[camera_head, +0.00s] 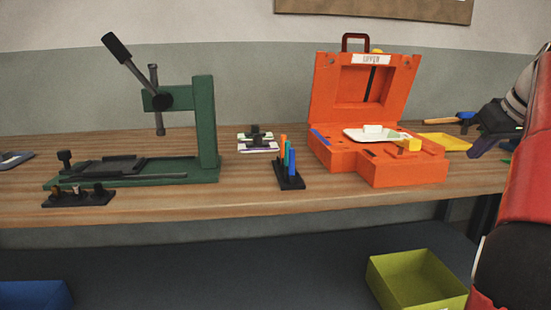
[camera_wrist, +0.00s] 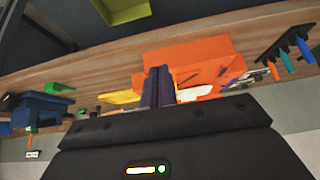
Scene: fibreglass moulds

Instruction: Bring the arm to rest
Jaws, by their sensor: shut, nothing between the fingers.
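My gripper (camera_head: 475,150) is at the right of the head view, above the right part of the wooden bench (camera_head: 240,208). Its dark fingers are together and hold nothing. In the wrist view the shut fingers of my gripper (camera_wrist: 158,88) point toward the bench, with the orange case (camera_wrist: 205,55) beyond them. In the head view the open orange case (camera_head: 410,172) stands to the left of my gripper, apart from it. A white piece (camera_head: 375,134) and a yellow block (camera_head: 409,145) are in the case. My red arm comes in from the right edge.
A green lever press (camera_head: 205,120) stands on the left of the bench. A black rack (camera_head: 290,183) with coloured sticks is left of the case. A yellow sheet (camera_head: 445,142) lies right of it. Below are a yellow-green bin (camera_head: 415,280) and a blue bin (camera_head: 35,295).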

